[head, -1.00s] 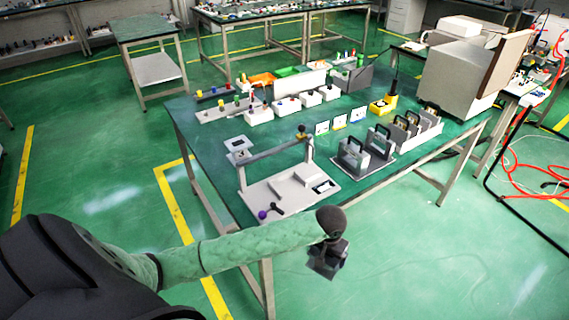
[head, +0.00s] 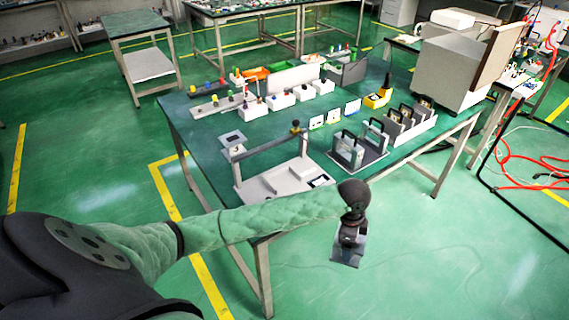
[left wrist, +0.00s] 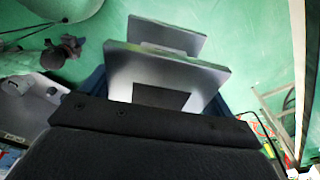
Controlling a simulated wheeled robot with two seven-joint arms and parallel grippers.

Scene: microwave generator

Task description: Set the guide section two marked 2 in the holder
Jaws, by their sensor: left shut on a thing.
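My left gripper (head: 352,234) is out over the floor, in front of the near table edge. It is shut on a grey metal piece (head: 347,253), which hangs below it. In the left wrist view this piece (left wrist: 165,75) shows two flat plates and a dark square patch. No number on it can be read, so I cannot tell whether it is section two. A grey stand with upright plates and dark handles (head: 362,150) is on the table's near right part. I cannot tell whether it is the holder. My right gripper is not in view.
A white fixture with a post and crossbar (head: 265,186) stands at the table's near edge, left of the stand. A white rack of handled plates (head: 406,124) is behind the stand. A large beige box (head: 455,72) stands at the right end.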

